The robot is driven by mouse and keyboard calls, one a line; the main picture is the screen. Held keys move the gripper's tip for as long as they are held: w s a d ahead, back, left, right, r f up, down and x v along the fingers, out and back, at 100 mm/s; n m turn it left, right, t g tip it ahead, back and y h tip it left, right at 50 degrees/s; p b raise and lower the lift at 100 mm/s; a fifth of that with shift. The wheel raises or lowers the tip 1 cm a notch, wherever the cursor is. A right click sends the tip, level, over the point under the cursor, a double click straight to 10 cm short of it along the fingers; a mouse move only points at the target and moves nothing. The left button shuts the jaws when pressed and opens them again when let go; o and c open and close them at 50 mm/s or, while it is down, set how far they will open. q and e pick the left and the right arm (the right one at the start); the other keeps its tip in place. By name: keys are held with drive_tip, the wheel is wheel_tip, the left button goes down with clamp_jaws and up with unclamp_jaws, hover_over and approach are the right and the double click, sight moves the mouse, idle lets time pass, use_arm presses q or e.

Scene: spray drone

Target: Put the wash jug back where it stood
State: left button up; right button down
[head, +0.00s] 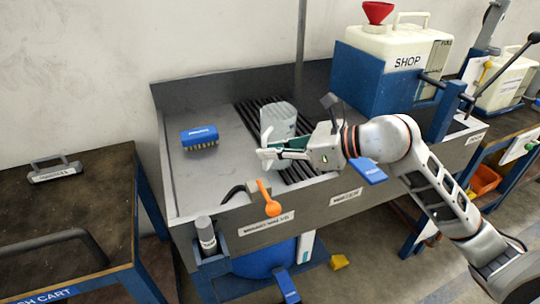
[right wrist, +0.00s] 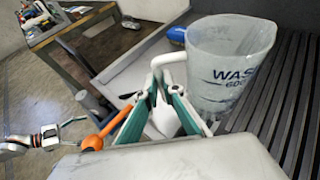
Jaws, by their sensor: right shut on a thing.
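The wash jug (head: 279,119) is a translucent grey-white jug with "WASH" lettering, upright over the black slatted rack in the grey sink. In the right wrist view the jug (right wrist: 230,62) fills the upper middle, its white handle toward the gripper. My right gripper (head: 272,153) is shut on this handle; its green-and-white fingers (right wrist: 160,88) close around it from both sides. I cannot tell whether the jug's base touches the slats.
A blue brush (head: 199,137) lies on the sink's left part, with bare surface around it. An orange-handled lever (head: 268,198) stands at the front rim. A blue block with a white SHOP container (head: 390,50) stands behind right. A dark-topped cart (head: 100,200) is at left.

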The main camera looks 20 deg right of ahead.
drive_tip(key=shift+f, duration=0.7)
drive_tip(key=shift+r, duration=0.1)
drive_tip(key=c, duration=2.6)
unclamp_jaws()
drive_tip(key=shift+f, duration=0.3)
drive_tip(key=o, duration=0.4)
use_arm(q)
drive_tip(key=shift+w+r, duration=0.1)
drive_tip(key=shift+w, duration=0.1)
use_arm(e)
drive_tip(key=shift+r, duration=0.1)
use_arm(q)
drive_tip(key=shift+s, duration=0.1)
